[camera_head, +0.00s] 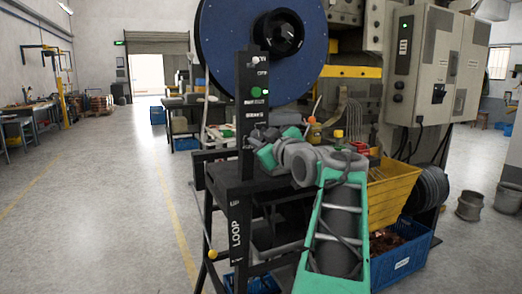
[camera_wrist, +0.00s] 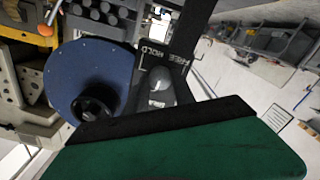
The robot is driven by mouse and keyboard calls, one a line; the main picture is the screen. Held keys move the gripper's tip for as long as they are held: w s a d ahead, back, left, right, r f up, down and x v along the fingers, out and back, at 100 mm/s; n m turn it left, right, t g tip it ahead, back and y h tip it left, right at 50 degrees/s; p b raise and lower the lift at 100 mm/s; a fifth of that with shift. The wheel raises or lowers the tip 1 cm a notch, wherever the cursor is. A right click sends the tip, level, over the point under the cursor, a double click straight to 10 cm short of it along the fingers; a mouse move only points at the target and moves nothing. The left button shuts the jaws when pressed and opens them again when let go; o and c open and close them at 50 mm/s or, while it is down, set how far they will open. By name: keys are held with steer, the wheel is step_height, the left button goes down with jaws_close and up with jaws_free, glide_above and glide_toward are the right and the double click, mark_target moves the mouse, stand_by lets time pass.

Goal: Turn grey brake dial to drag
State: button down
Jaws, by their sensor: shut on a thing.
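The grey brake dial (camera_wrist: 160,85) shows in the wrist view on a black upright panel (camera_wrist: 183,50), just beyond the edge of the near finger. White lettering stands around it, with HOLD readable; I cannot tell exactly which mark it points to. In the head view the dial is hidden behind my gripper (camera_head: 274,144), which is at the panel post (camera_head: 246,165) just below the BRAKE lettering. My gripper is shut on the dial. In the wrist view one wide green finger with a black edge (camera_wrist: 165,125) fills the bottom.
A large blue reel (camera_head: 232,50) with a black hub is above the dial. A green button (camera_head: 254,91) and other small controls are higher on the post. A yellow bin (camera_head: 392,196) and a blue crate (camera_head: 405,262) stand to the right. The floor at left is open.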

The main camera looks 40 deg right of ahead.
steer(key=shift+n+b, duration=0.3)
stand_by(0.4)
steer(key=c, duration=1.1)
jaws_free()
steer(key=shift+o, duration=0.2)
steer(key=v, duration=0.7)
steer(key=shift+s, duration=0.35)
steer(key=shift+a, duration=0.15)
